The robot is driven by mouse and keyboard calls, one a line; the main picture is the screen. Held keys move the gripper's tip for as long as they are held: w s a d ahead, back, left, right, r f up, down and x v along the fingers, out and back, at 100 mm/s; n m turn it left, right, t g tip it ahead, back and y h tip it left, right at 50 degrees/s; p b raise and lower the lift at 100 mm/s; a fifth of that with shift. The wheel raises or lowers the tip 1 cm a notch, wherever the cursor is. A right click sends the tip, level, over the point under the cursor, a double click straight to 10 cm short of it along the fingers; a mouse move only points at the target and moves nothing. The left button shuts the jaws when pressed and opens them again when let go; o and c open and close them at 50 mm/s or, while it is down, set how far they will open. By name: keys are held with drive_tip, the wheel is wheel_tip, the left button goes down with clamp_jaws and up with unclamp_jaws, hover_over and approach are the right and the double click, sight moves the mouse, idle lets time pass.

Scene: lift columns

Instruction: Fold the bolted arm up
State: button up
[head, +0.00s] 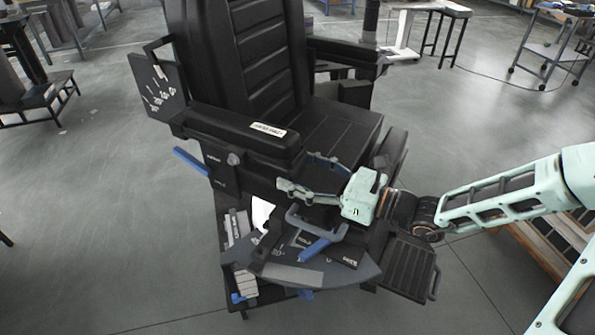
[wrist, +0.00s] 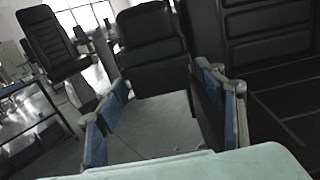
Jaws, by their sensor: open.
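A black chair (head: 245,50) stands upright in the head view, with a near armrest (head: 240,138) and a far armrest (head: 345,52), both lying level. The near armrest carries a white label (head: 268,129) too small to read. I cannot tell which armrest is the bolted one. My gripper (head: 297,172) is open and empty, just right of and below the near armrest's front end, above the chair's side, with a visible gap to the armrest. In the wrist view the blue-padded fingers (wrist: 160,80) are spread, with nothing between them.
Below my gripper are a grey curved plate (head: 325,270) and a blue-handled lever (head: 315,249). A blue lever (head: 191,161) sticks out at the left. A footrest (head: 408,268) lies at the front. Floor on the left (head: 100,220) is clear.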

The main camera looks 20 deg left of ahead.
drive_tip(key=shift+w+a, duration=0.1)
drive_tip(key=shift+a, duration=0.25)
drive_tip(key=c, duration=1.7)
